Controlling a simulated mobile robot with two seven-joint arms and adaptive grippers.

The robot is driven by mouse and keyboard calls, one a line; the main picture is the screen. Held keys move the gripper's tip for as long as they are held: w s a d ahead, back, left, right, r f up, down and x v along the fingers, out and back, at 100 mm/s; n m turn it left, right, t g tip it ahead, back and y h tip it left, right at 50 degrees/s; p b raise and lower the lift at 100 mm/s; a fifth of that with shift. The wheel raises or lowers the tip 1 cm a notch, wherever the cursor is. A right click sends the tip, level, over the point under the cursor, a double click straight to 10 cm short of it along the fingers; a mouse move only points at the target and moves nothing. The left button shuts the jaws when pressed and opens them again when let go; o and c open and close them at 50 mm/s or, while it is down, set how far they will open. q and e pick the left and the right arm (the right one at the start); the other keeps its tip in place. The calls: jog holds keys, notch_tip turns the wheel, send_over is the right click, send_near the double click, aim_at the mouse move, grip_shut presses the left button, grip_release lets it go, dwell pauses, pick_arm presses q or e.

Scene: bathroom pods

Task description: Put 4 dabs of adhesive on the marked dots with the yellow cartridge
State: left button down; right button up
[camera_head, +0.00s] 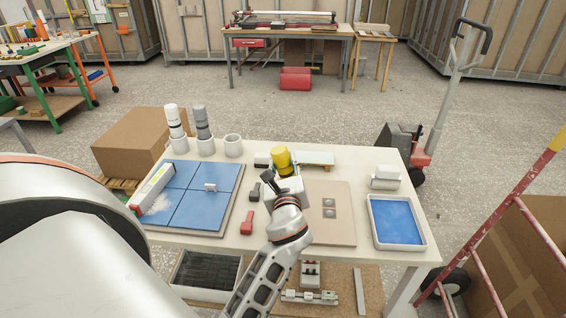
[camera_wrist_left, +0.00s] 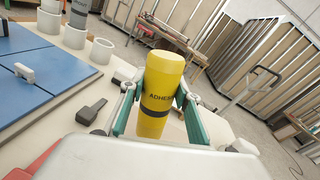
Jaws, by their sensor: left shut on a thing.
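In the left wrist view the cartridge (camera_wrist_left: 163,75) stands between the two green-sided fingers (camera_wrist_left: 158,100), with part of an "ADHESIVE" label and a dark band showing. Two grey round spots (camera_head: 329,207) show on the board, right of the gripper. I cannot tell whether they are bare marks or dabs. My gripper and arm hide the board's left part. The cartridge's lower end is hidden. My right gripper is not in view.
Left of the board lies a blue tiled panel (camera_head: 184,210) with a small white handle. White and grey cartridges stand in cups (camera_head: 206,146) behind it. A red-handled tool (camera_head: 247,222) lies between panel and board. A blue-bottomed tray (camera_head: 397,222) is at the right.

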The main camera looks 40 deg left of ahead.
aim_at(284, 158)
pick_arm(q)
jog(key=shift+f, duration=0.6)
dwell(0.9)
jog(key=shift+r+p, duration=0.3)
jog(key=shift+r, duration=1.85)
